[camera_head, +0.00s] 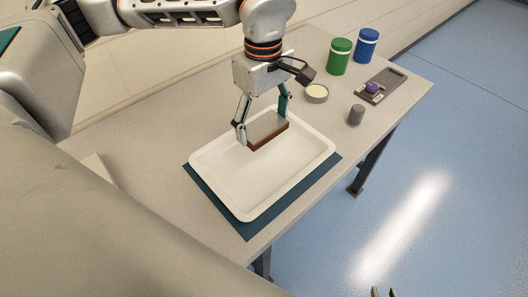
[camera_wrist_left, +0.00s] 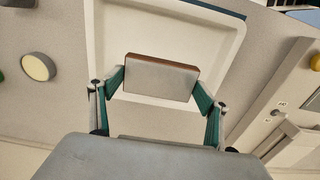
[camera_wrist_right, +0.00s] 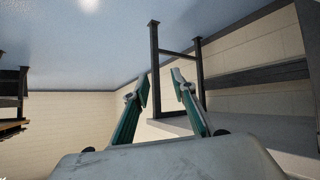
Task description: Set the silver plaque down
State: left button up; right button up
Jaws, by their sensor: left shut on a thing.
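The silver plaque (camera_head: 267,131) is a flat block with a grey face and a brown edge. My left gripper (camera_head: 263,122) is shut on it, one finger at each end. The plaque (camera_wrist_left: 161,80) also shows between the fingers of my left gripper (camera_wrist_left: 160,86) in the left wrist view. It is over the back part of a white tray (camera_head: 240,190); I cannot tell whether it touches the tray floor. My right gripper (camera_wrist_right: 162,88) is open and empty, away from the table; only its fingertips (camera_head: 383,292) show at the bottom of the head view.
The tray lies on a dark blue mat (camera_head: 247,229) on the table. To the right stand a round dish (camera_head: 316,93), a grey cylinder (camera_head: 356,115), a green canister (camera_head: 339,57), a blue canister (camera_head: 366,46) and a dark board (camera_head: 385,85) with a purple piece (camera_head: 372,88).

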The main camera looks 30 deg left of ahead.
aim_at(263, 161)
pick_arm(q)
notch_tip(263, 161, down, 10)
jog(key=shift+f+b, duration=0.25)
jog(key=shift+b, duration=0.2)
jog(key=shift+f, duration=0.2)
jog(key=o, duration=1.2)
notch_tip(263, 161, up, 12)
jog(key=shift+r+p, duration=0.2)
jog(key=shift+p, duration=0.45)
